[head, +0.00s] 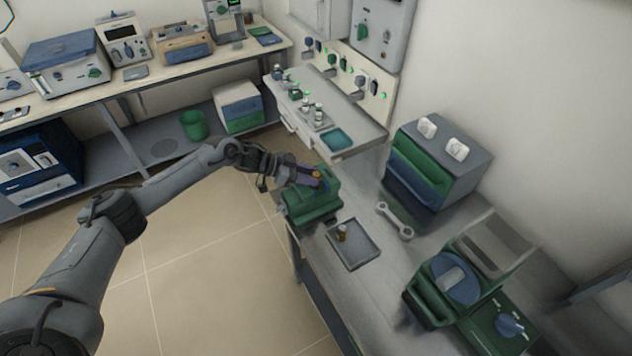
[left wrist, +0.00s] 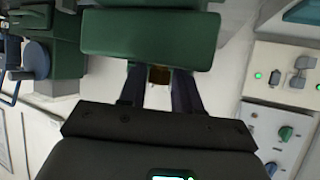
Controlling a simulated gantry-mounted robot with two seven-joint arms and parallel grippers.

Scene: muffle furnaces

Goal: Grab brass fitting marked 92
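A small brass fitting (head: 317,174) stands up at the green vise (head: 312,205) on the near-left corner of the bench. My left gripper (head: 311,178) reaches it from the left, its dark fingers level with it. In the left wrist view the brass fitting (left wrist: 159,76) shows between the two spread fingers (left wrist: 159,92), partly hidden behind the green vise jaw (left wrist: 150,38). The fingers look apart, with little room on either side of it. A second brass fitting (head: 341,232) stands in a grey tray (head: 361,250). No number is readable. My right gripper is out of view.
A wrench (head: 395,220) lies behind the tray. A green machine with a blue disc (head: 455,280) stands at the right.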

